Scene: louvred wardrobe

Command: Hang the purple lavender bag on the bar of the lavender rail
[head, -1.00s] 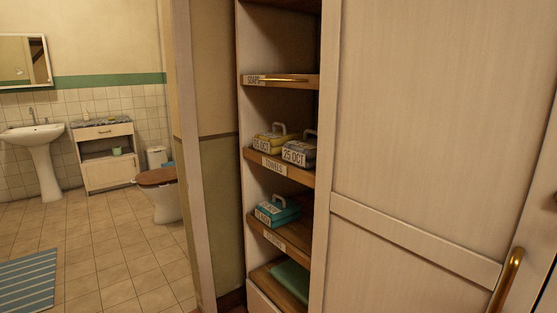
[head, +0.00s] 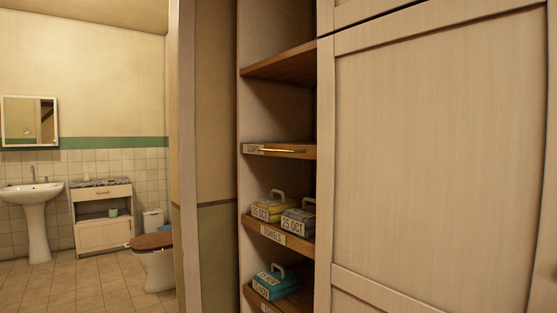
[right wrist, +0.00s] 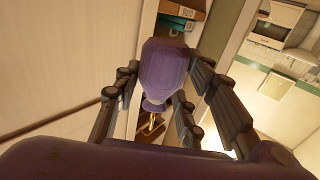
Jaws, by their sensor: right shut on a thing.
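The purple lavender bag (right wrist: 165,68) fills the middle of the right wrist view, its narrow neck toward the brass piece below it in the picture. My right gripper (right wrist: 164,80) has a dark finger on each side of the bag and is shut on it. In the head view a thin brass bar (head: 275,150) runs along the front of a labelled wardrobe shelf; the label is too small to read surely. A brass piece (right wrist: 154,122) also shows beyond the bag in the right wrist view. Neither gripper shows in the head view.
The open wardrobe bay has an empty upper shelf (head: 285,66). Below the bar are a yellow bundle (head: 268,208), a grey bundle (head: 300,222) and a teal bundle (head: 274,284). A closed door panel (head: 435,150) stands at right. A toilet (head: 155,262) and sink (head: 36,215) are at left.

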